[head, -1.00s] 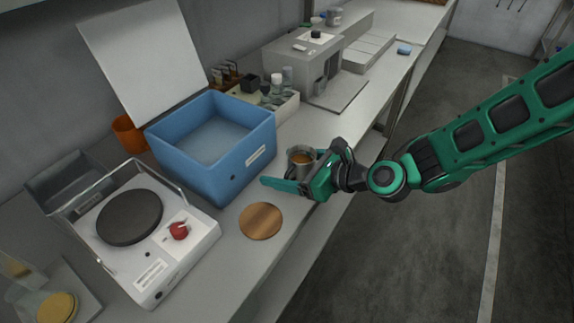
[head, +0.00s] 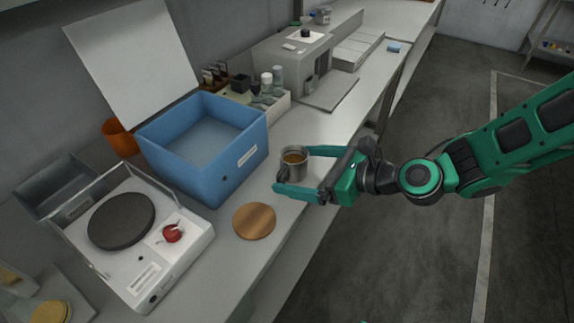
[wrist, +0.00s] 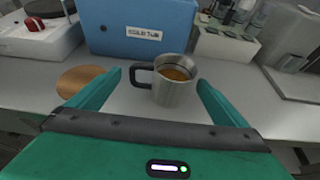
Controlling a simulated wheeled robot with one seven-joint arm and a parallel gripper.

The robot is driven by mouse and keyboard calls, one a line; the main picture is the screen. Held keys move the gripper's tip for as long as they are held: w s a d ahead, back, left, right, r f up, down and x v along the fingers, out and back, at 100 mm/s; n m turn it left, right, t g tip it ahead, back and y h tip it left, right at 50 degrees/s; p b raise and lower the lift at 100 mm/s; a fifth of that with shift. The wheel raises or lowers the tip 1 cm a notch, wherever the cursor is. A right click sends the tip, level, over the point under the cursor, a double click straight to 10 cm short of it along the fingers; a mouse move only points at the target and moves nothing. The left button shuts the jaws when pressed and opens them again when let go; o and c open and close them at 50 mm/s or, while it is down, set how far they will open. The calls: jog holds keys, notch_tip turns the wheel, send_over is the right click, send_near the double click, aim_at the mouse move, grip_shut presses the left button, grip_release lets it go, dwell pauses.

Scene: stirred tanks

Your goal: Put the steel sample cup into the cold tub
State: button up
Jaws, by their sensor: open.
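The steel sample cup (head: 293,163) stands upright on the bench, with brown liquid inside and a dark handle. In the wrist view the cup (wrist: 175,82) is between and just beyond the tips of my gripper (wrist: 158,80), its handle pointing left. My gripper (head: 294,170) is open, its fingers spread on either side of the cup; I cannot tell whether either finger touches it. The cold tub (head: 203,187) is an open blue box left of the cup, with its white lid raised behind it. The tub's labelled front (wrist: 140,30) shows in the wrist view.
A round wooden coaster (head: 254,220) lies in front of the tub. A white hot plate (head: 165,262) with a red knob stands at left. A rack of bottles (head: 270,103) and a grey machine (head: 292,62) stand behind. The bench's front edge runs below my arm.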

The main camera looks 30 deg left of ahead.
aim_at(299, 169)
jog(key=v, duration=0.5)
jog(key=w+d+f+n+t+h, duration=0.1)
jog(key=w+d+n+h, duration=0.15)
jog(key=d, duration=0.85)
jog(key=w+d+f+n+h, duration=0.15)
jog(key=d+n+h, duration=0.25)
jog(key=d, duration=0.6)
jog(key=w+d+f+n+t+h, duration=0.1)
jog(key=w+d+n+h, duration=0.15)
jog(key=d, duration=0.85)
jog(key=s+d+r+n+g+h, duration=0.15)
jog(key=s+d, duration=0.25)
jog(key=d, duration=0.4)
jog(key=s+d+r+n+h, duration=0.1)
jog(key=s+d+r+h, duration=0.25)
jog(key=d, duration=0.45)
jog(key=s+d+r+g, duration=0.1)
jog(key=s+d, duration=0.2)
jog(key=s, duration=0.3)
jog(key=s+d+r+n, duration=0.1)
jog(key=s+d, duration=0.3)
jog(key=s, duration=0.2)
jog(key=shift+r+g+y, duration=0.25)
jog(key=shift+g+y, duration=0.1)
jog(key=shift+y, duration=0.05)
